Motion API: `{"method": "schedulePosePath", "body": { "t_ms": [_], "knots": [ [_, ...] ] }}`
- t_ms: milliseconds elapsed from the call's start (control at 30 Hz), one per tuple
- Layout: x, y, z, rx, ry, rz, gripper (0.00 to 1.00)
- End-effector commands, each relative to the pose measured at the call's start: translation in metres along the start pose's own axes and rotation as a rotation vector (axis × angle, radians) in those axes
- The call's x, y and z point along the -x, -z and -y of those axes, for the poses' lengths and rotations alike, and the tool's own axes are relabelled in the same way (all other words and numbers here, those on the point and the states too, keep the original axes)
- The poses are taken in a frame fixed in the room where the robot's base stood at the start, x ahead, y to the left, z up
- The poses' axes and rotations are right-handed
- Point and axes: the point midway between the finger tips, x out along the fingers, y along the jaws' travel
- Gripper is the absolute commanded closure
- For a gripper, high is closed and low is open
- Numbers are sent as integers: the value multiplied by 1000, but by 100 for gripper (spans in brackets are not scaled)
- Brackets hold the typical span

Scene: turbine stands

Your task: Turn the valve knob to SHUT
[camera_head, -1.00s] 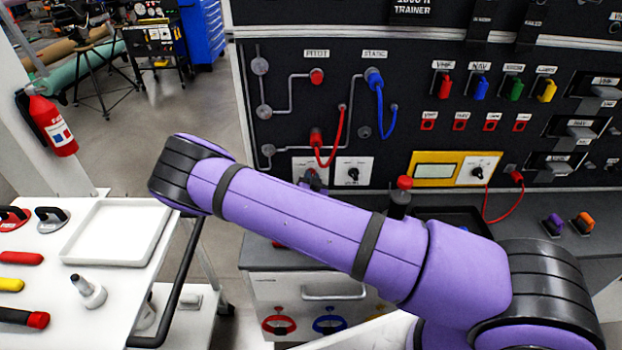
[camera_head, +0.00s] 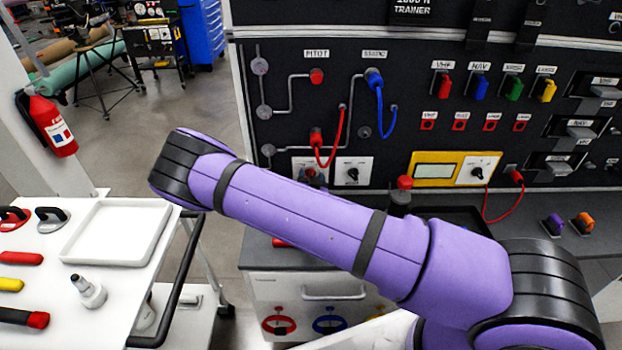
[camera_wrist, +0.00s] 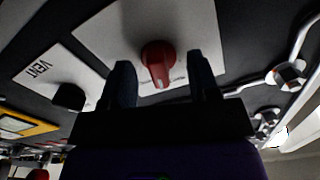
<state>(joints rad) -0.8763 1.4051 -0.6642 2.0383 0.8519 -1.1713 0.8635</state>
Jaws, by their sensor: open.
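The red valve knob (camera_wrist: 158,62) sits on a white plate (camera_wrist: 115,30) in the wrist view, its bar pointing toward the bottom of the picture. My gripper (camera_wrist: 162,75) is open, with one dark finger left of the knob and one right of it. A gap shows on both sides of the knob. Lettering on the plate is partly hidden behind the knob and fingers, and I cannot read it. In the head view the knob (camera_head: 312,174) shows just above my purple arm, which hides my gripper.
A black knob (camera_wrist: 69,97) on a plate marked VENT is beside the red knob's plate. Pipe fittings (camera_wrist: 287,75) are at the right of the wrist view. Red and blue hoses (camera_head: 380,105) hang on the panel above. A white cart with a tray (camera_head: 118,232) stands at the left.

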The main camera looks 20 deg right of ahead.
Motion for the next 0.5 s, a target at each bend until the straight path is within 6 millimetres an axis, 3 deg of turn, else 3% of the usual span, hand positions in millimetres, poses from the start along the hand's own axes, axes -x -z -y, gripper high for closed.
{"method": "schedulePosePath", "body": {
  "t_ms": [267,500],
  "knots": [
    [4,-1,1,-2,1,3,45],
    [19,-1,1,-1,1,3,45]
  ]
}}
